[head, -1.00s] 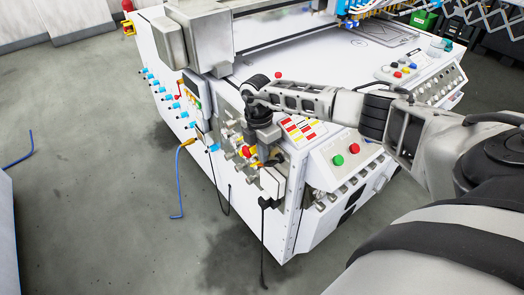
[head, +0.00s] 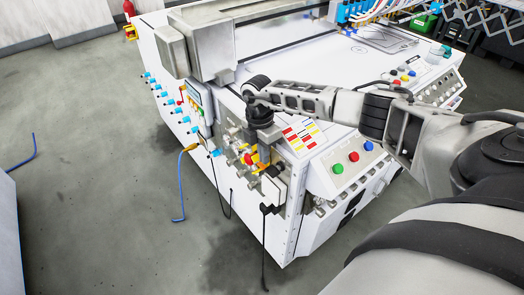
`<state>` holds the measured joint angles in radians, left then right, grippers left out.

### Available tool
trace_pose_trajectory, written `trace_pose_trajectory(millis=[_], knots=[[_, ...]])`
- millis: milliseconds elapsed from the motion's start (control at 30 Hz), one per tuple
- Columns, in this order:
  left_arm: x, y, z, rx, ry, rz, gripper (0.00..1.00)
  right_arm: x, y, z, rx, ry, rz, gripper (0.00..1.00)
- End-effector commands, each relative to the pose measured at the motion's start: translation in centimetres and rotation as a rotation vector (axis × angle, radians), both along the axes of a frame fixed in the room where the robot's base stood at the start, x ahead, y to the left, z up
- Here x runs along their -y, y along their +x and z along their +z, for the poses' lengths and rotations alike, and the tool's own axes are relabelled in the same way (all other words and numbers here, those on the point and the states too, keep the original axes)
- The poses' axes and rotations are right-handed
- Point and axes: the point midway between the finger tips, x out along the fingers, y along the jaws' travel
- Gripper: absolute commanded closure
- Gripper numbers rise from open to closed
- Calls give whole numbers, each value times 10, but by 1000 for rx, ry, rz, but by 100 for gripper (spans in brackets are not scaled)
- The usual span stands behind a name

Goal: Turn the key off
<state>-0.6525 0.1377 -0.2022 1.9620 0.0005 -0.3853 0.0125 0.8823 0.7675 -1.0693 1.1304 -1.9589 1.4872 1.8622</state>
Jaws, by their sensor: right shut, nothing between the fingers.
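My right gripper (head: 266,158) is shut and points down at the near left side of the white machine (head: 232,215). It is in front of a group of small knobs and fittings there. A red and yellow switch (head: 250,158) is just left of the fingers, and I cannot tell if they touch it. I cannot make out the key; it is too small to tell or hidden by the gripper and wrist. My left gripper is not in view.
A sloped panel with green (head: 338,168), red (head: 353,156) and blue (head: 369,146) buttons is right of the gripper. A white box (head: 272,189) with a hanging black cable sits below it. Blue fittings line the machine's left side. The grey floor at left is mostly open.

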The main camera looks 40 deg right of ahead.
Motion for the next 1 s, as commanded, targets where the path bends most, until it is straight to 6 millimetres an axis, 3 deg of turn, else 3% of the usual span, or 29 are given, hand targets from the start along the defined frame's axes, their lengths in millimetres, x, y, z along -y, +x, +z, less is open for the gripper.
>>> trace_pose_trajectory(millis=[33,100,200,500,1000], knots=[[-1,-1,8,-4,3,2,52,1,7,18,13,2,-4,100],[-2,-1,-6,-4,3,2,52,1,19,26,19,1,-2,100],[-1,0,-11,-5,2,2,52,1,32,47,22,1,-3,100],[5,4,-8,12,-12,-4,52,1,56,90,22,2,-3,100],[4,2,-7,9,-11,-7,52,-3,59,94,23,15,8,100]])
